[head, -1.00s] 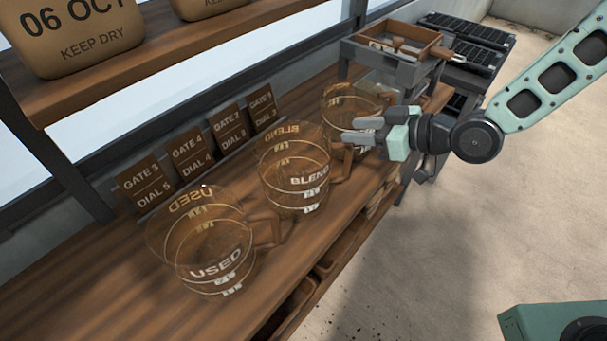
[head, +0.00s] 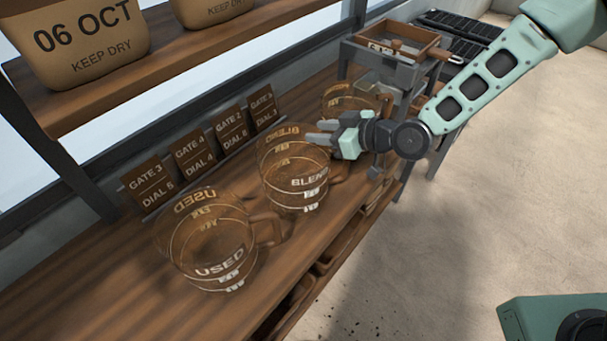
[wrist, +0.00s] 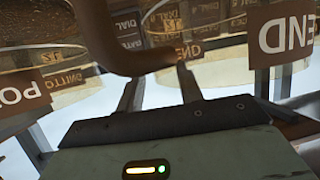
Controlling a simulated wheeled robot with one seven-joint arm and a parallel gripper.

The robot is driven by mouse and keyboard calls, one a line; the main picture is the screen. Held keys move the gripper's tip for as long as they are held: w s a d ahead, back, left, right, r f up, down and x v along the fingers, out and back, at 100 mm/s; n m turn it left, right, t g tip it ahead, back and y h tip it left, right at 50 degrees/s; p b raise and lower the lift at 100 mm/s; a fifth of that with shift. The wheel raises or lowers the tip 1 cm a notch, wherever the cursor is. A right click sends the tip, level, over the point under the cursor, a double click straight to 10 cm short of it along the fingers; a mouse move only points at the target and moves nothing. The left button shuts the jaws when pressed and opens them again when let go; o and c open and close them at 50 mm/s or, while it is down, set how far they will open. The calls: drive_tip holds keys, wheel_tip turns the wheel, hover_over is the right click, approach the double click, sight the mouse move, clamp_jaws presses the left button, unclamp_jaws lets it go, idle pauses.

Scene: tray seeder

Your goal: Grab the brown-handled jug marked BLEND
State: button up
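The clear jug marked BLEND (head: 292,185) stands on the wooden bench, between the USED jug (head: 212,255) and a third clear jug (head: 350,98) farther back. My gripper (head: 320,133) is by the upper right side of the BLEND jug, its fingers pointing left towards it. In the wrist view my gripper (wrist: 157,85) has its two fingers apart, with nothing seen gripped. A brown handle (wrist: 130,62) curves across the fingertips there and hides their ends. I cannot tell whether it lies between them. The BLEND label (wrist: 285,35) is partly in view at right.
Gate and dial cards (head: 190,158) lean along the back of the bench. A shelf (head: 120,75) with sacks (head: 85,40) is above. The seeder with its wooden tray (head: 395,42) stands beyond the third jug. The floor (head: 480,220) at right is clear.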

clamp_jaws()
